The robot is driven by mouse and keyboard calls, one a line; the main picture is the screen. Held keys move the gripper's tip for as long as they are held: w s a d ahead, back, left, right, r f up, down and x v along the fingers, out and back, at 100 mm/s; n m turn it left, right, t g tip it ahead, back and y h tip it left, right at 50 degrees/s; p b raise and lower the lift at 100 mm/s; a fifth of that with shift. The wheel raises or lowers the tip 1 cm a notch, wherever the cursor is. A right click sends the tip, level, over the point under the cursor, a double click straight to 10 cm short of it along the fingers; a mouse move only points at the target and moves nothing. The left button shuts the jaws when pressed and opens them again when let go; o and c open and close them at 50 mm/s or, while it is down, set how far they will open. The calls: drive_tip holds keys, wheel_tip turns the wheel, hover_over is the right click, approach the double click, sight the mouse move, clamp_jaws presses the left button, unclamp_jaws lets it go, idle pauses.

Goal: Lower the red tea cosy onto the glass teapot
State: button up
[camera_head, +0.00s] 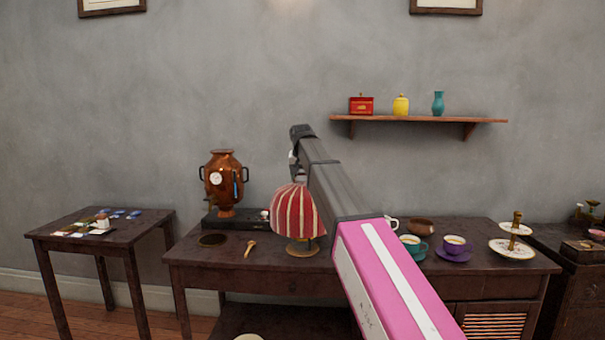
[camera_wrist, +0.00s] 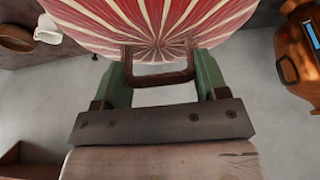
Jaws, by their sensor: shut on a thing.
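The red tea cosy (camera_head: 297,212), with cream stripes, is upright over the dark table in the head view. Its striped top also fills the upper wrist view (camera_wrist: 160,22). My gripper (camera_wrist: 162,70) is shut on the brown loop at the cosy's crown, with a green finger at each side. In the head view my arm hides part of the gripper and the cosy's right edge. A round brass-coloured base (camera_head: 302,249) shows just below the cosy's hem. I cannot make out the glass teapot, nor whether it is under the cosy.
A copper urn (camera_head: 222,185) stands left of the cosy. A small golden spoon-like item (camera_head: 249,247) and a dark disc (camera_head: 212,240) lie nearby. To the right are a teal cup (camera_head: 413,244), a purple-saucered cup (camera_head: 454,245) and a tiered plate stand (camera_head: 512,251).

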sight(302, 183)
drive_tip(key=shift+f, duration=5.4)
drive_tip(key=o, duration=1.4)
drive_tip(key=shift+r, duration=0.1)
drive_tip(key=shift+r, duration=3.4)
